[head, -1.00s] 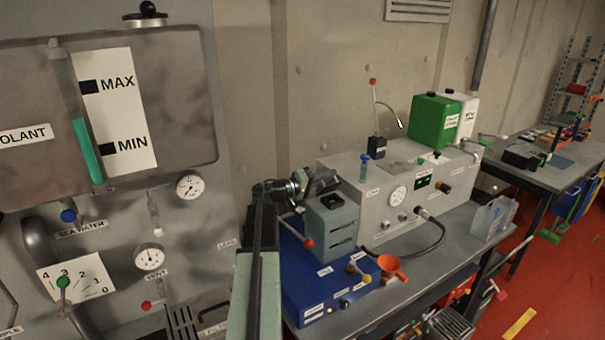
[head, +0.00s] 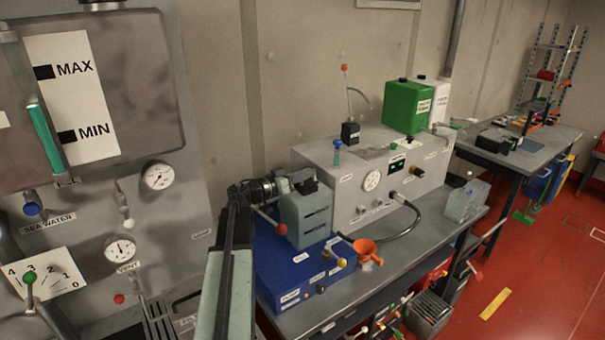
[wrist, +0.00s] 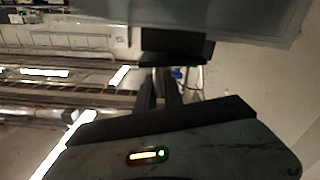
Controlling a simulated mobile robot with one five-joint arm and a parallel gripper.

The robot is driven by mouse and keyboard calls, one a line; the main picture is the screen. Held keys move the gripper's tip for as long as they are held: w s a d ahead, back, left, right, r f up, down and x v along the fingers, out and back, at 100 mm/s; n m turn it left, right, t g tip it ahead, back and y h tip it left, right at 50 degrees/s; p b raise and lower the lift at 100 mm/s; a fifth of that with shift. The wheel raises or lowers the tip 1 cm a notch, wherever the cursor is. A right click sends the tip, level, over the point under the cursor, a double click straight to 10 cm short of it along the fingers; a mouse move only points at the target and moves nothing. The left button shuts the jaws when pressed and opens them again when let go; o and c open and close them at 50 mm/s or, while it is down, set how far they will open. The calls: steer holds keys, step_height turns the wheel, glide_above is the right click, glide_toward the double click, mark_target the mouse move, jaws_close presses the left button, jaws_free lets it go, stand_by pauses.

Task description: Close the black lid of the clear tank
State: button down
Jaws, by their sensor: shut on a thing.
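My gripper (wrist: 163,88) shows in the wrist view as dark fingers between a black block and my pale green housing. What it is shut on is too dark to identify. In the head view, my gripper (head: 305,184) is at the end of my arm, over the blue box. A clear container (head: 466,201) stands at the right end of the near bench, well apart from my gripper. I cannot tell if it is the tank, and no black lid is clear on it. A grey, perhaps translucent panel (wrist: 235,12) crosses the top of the wrist view.
A green canister (head: 407,106) stands at the back. The gauge panel (head: 190,215) is close on the left.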

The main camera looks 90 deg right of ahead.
steer(key=shift+s+a+f+m, duration=0.3)
steer(key=shift+s+m, duration=0.05)
steer(key=shift+m, duration=0.35)
steer(key=c, duration=1.5)
jaws_free()
steer(key=shift+s, duration=0.2)
steer(key=shift+s+f, duration=0.1)
steer(key=shift+w+d, duration=0.1)
steer(key=shift+w, duration=0.1)
